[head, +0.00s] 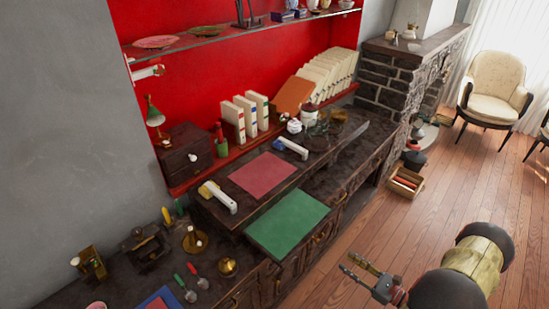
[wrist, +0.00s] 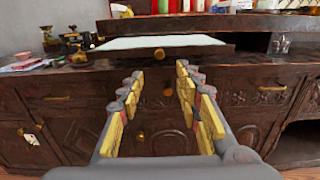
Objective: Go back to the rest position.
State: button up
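My gripper (head: 362,266) is at the bottom right of the head view, over the wooden floor and in front of the dark carved cabinet. In the wrist view its two fingers with yellow pads (wrist: 158,100) are spread apart with nothing between them. The cabinet front with its drawers (wrist: 75,97) is ahead of the fingers. No teapot can be made out for certain.
A green mat (head: 288,222) lies on the cabinet's pull-out board, with a red mat (head: 258,175) behind it. A box (head: 406,182) sits on the floor by the fireplace. The wooden floor (head: 465,190) at right is largely clear.

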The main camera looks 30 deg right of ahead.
jog(key=s+a+f+n+g+y, duration=0.2)
jog(key=s+a+n+g+y, duration=0.15)
jog(key=a, duration=0.45)
jog(key=s+a+r+n+g+y, duration=0.1)
jog(key=s+a+r+n+g, duration=0.35)
jog(key=r+n+g, duration=0.35)
jog(key=w+a+r+n+g+h, duration=0.1)
jog(key=a+r+n+g+h, duration=0.2)
jog(key=r+n+h, duration=0.45)
jog(key=w+a+r+n+g+h, duration=0.1)
jog(key=a+r+n+g+h, duration=0.3)
jog(key=r, duration=0.7)
jog(key=a+r+n+t, duration=0.7)
jog(key=a+r+n, duration=0.2)
jog(key=r, duration=0.6)
jog(key=a, duration=0.2)
jog(key=shift+w+a+y, duration=0.3)
jog(key=shift+a+y, duration=0.1)
